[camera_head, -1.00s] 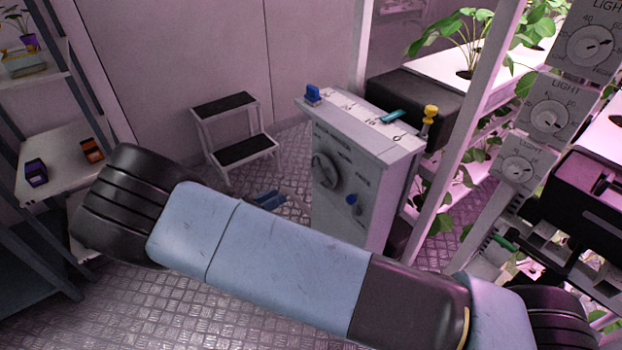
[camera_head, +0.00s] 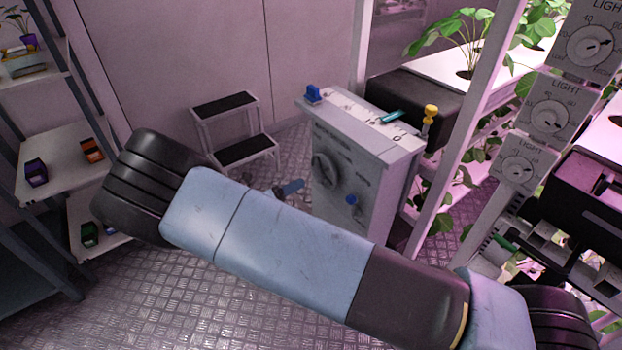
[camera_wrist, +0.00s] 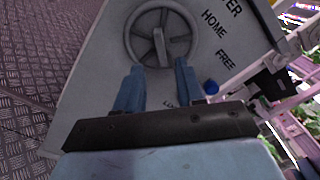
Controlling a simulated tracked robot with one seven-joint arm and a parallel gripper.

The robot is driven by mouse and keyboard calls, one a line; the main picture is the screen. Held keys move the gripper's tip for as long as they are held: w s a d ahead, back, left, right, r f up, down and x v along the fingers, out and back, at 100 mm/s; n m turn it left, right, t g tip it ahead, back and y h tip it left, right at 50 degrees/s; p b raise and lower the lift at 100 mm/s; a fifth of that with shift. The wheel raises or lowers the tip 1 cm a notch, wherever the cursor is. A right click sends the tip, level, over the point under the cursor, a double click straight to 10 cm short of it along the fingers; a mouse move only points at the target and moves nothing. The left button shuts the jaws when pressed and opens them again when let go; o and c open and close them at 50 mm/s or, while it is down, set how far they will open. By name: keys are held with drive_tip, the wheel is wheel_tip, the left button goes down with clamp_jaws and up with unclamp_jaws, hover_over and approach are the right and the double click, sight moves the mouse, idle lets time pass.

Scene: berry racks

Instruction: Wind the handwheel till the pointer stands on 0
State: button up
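The handwheel (camera_head: 326,171) is a grey spoked wheel on the front of a pale grey cabinet (camera_head: 378,178). It also shows at the top of the wrist view (camera_wrist: 146,46), with a light bar standing out at its middle. My gripper (camera_wrist: 158,68) is open and empty, its two blue fingers apart just below the wheel's hub in that view; contact cannot be told. In the head view my gripper (camera_head: 301,184) shows small beside the cabinet, partly behind my arm. A teal piece (camera_head: 390,117), perhaps the pointer, lies on the marked cabinet top; its exact reading is unclear.
A blue knob (camera_head: 351,200) sits right of the wheel. A blue block (camera_head: 313,93) and a yellow knob (camera_head: 430,112) stand on or by the cabinet top. A step stool (camera_head: 234,130) is behind. A white post (camera_head: 470,130) and plant racks flank the right.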

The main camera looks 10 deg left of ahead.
sight(322, 172)
drive_tip(key=x, duration=0.6)
drive_tip(key=shift+w+d, duration=0.25)
clamp_jaws()
